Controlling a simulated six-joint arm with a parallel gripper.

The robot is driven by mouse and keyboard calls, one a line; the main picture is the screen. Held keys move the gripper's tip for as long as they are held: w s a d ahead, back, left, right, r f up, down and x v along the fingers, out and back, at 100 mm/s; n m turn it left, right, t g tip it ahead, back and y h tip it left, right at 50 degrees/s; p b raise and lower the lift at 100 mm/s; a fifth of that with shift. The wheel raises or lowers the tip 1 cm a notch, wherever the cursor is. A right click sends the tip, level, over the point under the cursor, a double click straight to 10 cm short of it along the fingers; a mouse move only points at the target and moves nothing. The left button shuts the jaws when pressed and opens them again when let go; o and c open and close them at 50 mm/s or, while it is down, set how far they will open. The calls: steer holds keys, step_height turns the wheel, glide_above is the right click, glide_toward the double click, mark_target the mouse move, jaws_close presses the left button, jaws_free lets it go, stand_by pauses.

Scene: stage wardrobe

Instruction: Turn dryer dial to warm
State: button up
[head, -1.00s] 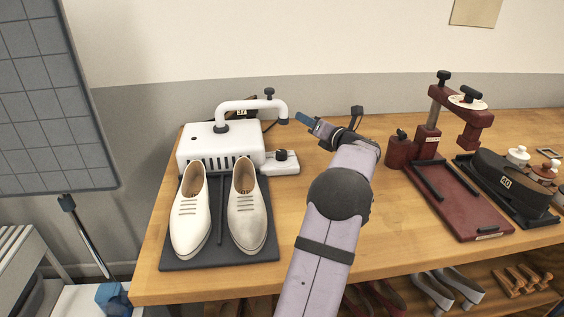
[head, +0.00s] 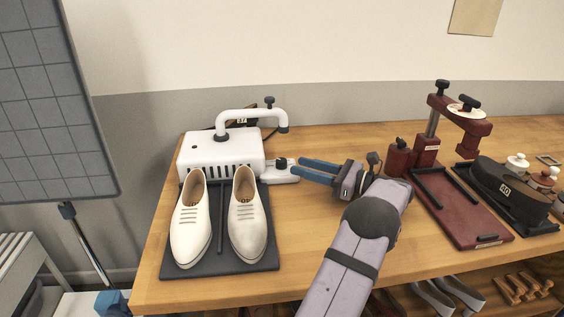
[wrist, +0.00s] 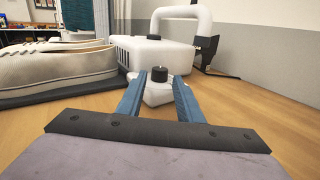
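The white dryer (head: 222,151) stands at the back left of the workbench, with a curved white pipe above it. Its black dial (head: 281,163) sits on a small white base (head: 289,176) at the dryer's right side. The dial also shows in the wrist view (wrist: 160,73), with its base (wrist: 158,93) below. My gripper (head: 300,170) points left at the dial, its two blue fingers apart and empty. In the wrist view my gripper (wrist: 157,76) has one fingertip on each side of the dial's line, with gaps visible. I cannot tell the dial's setting.
White shoes (head: 246,217) stand on a dark mat (head: 220,262) in front of the dryer. A dark red press (head: 463,205) and a dark shoe form (head: 508,185) are at the right.

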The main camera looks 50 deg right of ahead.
mark_target(286, 162)
steer(key=shift+w+a+p, duration=0.25)
steer(key=shift+w, duration=0.95)
steer(key=shift+w+a+p, duration=0.2)
steer(key=shift+w, duration=1.05)
steer(key=shift+w+a+p, duration=0.25)
steer(key=shift+w, duration=0.95)
steer(key=c, duration=0.8)
